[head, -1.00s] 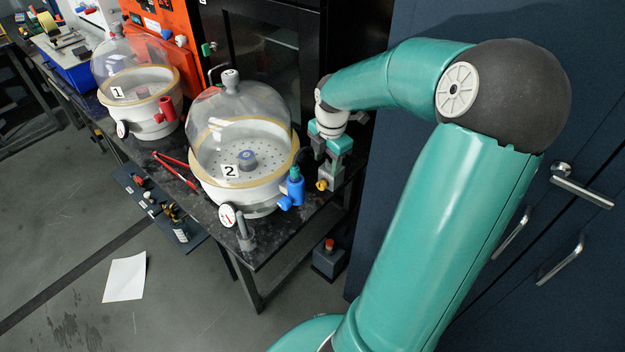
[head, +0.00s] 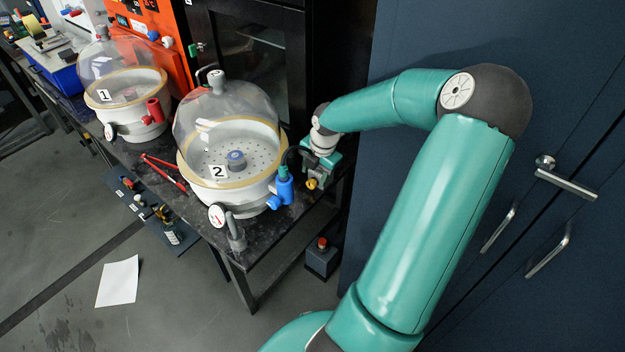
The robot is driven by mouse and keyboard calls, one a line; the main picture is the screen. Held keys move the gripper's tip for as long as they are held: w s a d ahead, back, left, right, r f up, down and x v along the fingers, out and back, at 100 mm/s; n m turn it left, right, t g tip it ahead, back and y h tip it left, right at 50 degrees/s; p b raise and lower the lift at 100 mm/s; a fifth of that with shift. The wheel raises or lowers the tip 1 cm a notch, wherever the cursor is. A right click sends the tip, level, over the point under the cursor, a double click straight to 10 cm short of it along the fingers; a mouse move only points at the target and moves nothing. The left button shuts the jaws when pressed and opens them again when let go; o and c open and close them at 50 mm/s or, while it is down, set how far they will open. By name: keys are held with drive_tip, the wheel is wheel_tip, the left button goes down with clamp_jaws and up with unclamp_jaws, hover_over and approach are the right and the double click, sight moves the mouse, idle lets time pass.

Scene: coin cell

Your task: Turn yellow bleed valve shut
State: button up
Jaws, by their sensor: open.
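The yellow bleed valve (head: 312,183) shows as a small yellow knob at the right end of the black bench, beside the glass dome vessel marked 2 (head: 228,130). My gripper (head: 316,180) is directly above and behind the knob, pointing down, and is open. The fingers are small and partly hidden, so I cannot tell whether they are around the knob or touching it. The knob's turn position is too small to read.
A blue valve (head: 284,187) on vessel 2 stands just left of my gripper. A gauge (head: 217,215) and a grey post (head: 236,235) are at the bench's front corner. Dome vessel 1 (head: 125,98) and red-handled pliers (head: 165,170) lie farther left. A dark blue cabinet (head: 585,110) is on the right.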

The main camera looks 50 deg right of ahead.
sight(312, 180)
drive_tip(key=f, duration=0.2)
drive_tip(key=w+f, duration=0.1)
drive_tip(key=f, duration=0.1)
drive_tip(key=shift+f, duration=0.1)
drive_tip(key=c, duration=1)
drive_tip(key=shift+o, duration=0.2)
